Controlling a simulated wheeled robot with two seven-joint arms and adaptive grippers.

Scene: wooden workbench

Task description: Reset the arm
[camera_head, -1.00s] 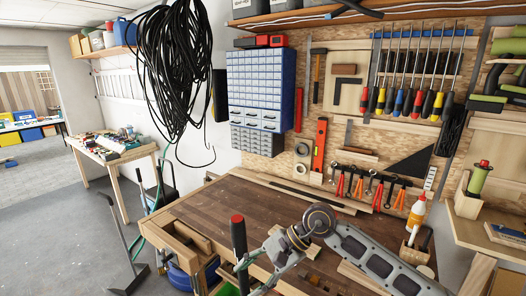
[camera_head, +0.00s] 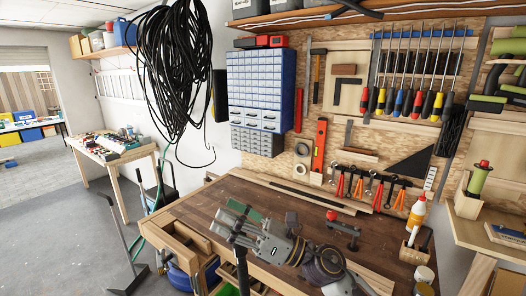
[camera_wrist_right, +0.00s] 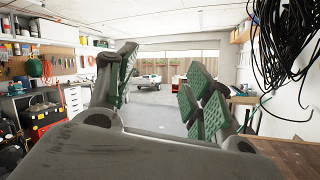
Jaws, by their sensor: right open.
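My right gripper (camera_head: 232,222) is above the front left part of the wooden workbench (camera_head: 290,195) in the head view. Its arm comes in from the lower right. The gripper points left, and its green-padded fingers are spread with nothing between them. In the right wrist view, the open fingers (camera_wrist_right: 160,88) frame the garage floor and a car in the distance. My left gripper is in neither view.
A black bench tool with a red knob (camera_head: 331,215) stands behind the arm. A glue bottle (camera_head: 416,216) is at the bench's right end. A black upright handle (camera_head: 241,270) is below the gripper. Black cables (camera_head: 172,75) hang at the left.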

